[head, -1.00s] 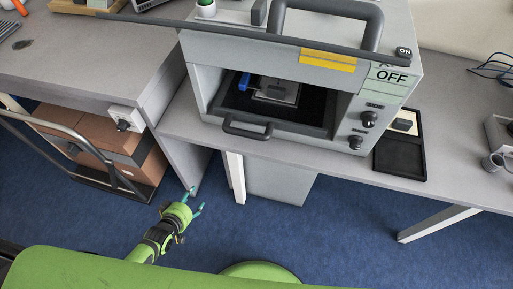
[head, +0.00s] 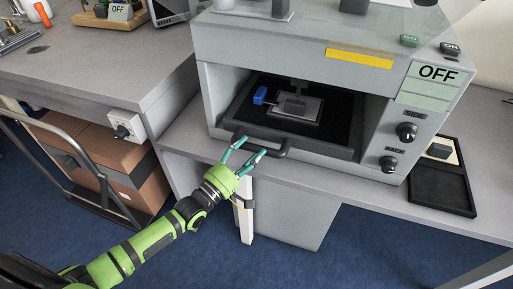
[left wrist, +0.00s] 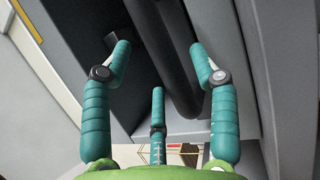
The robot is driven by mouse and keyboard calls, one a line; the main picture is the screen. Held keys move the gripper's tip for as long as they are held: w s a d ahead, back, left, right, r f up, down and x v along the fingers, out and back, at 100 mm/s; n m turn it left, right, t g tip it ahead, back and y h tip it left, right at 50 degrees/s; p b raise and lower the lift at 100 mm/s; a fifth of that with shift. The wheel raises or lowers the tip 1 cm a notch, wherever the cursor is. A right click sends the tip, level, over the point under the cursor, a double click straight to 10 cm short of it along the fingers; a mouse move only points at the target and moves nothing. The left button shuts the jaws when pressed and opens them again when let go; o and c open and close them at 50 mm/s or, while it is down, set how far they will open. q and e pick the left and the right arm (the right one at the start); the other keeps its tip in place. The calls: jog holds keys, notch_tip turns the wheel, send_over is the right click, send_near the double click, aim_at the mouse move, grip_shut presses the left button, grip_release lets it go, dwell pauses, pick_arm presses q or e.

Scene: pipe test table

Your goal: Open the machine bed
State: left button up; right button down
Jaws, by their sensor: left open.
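The grey machine (head: 300,45) stands on the table with its front opening showing. Its black bed (head: 335,130) lies inside the opening, carrying a metal plate with a small blue piece. The bed's dark bar handle (head: 283,150) sticks out at the front. My left gripper (head: 251,149) is open at the handle's left part, fingers pointing at it. In the left wrist view, the dark handle (left wrist: 170,60) runs between the spread teal fingers (left wrist: 165,65); I cannot tell whether they touch it. My right gripper is not in view.
An OFF sign (head: 438,73) and two knobs (head: 406,131) are on the machine's right front. A black tray (head: 440,190) lies to its right. A socket box (head: 126,125) is on the left bench's side, above brown boxes (head: 95,150) and a cart.

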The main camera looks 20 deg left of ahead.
pick_arm(q)
jog(key=shift+x, duration=1.15)
jog(key=shift+f, duration=0.1)
grip_shut()
